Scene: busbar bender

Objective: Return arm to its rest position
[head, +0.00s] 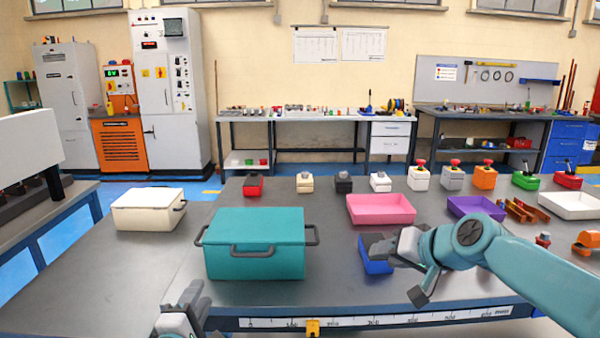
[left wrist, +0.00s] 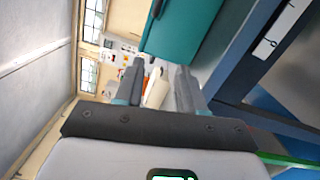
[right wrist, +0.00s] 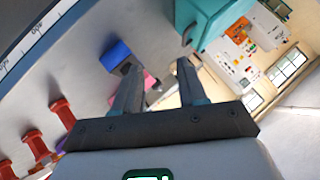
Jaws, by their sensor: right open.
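My right arm (head: 530,265) reaches in from the right over the table. Its gripper (head: 397,270) is open and empty, beside and partly in front of a blue bin (head: 372,262). In the right wrist view the two fingers (right wrist: 158,80) stand apart with nothing between them. My left gripper (head: 183,308) is low at the bottom edge, in front of the table and left of the ruler strip. In the left wrist view its fingers (left wrist: 160,82) are apart and empty.
A teal lidded box (head: 255,255) stands left of my right gripper. A cream box (head: 148,210) is further left. Pink (head: 381,209) and purple (head: 476,207) trays lie behind the right arm. Several push-button boxes line the back. A ruler strip (head: 380,319) runs along the front edge.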

